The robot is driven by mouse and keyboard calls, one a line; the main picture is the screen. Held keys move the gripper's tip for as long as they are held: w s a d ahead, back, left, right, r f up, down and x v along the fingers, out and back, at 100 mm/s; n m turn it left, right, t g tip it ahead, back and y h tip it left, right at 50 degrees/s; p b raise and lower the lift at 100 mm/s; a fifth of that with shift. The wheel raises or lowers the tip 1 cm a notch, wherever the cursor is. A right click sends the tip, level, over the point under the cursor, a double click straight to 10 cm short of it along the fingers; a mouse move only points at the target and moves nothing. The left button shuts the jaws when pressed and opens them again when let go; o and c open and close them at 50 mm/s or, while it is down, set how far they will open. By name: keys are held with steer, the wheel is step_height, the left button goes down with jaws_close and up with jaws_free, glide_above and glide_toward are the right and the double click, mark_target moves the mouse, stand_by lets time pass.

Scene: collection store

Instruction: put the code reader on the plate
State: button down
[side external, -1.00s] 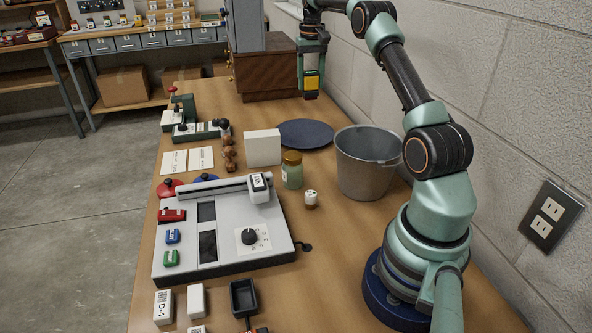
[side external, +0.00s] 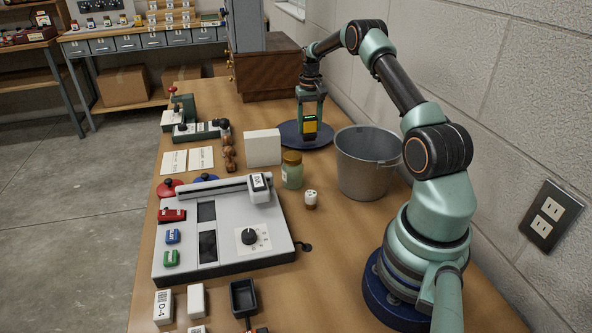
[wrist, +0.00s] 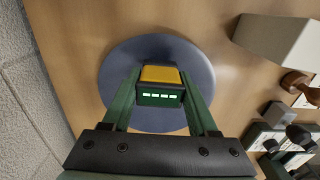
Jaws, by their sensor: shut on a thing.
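The code reader (side external: 310,127), a small block with a yellow face and dark green-black body, is held between the fingers of my gripper (side external: 309,122). In the wrist view the code reader (wrist: 160,86) shows a yellow top and a green side with a row of white marks, and my gripper (wrist: 161,92) is shut on it from both sides. The plate (side external: 290,134) is a flat, round, dark blue disc on the table. It also shows in the wrist view (wrist: 120,72), behind the code reader. I cannot tell whether the code reader touches the plate.
A metal bucket (side external: 365,170) stands just in front and right of the plate. A white block (side external: 263,148) stands to its left, with a jar (side external: 292,172) nearer. A wooden cabinet (side external: 268,75) is behind, and the wall is close on the right.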

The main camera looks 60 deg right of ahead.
steer(key=shift+c, duration=0.9)
jaws_free()
steer(key=shift+f, duration=0.15)
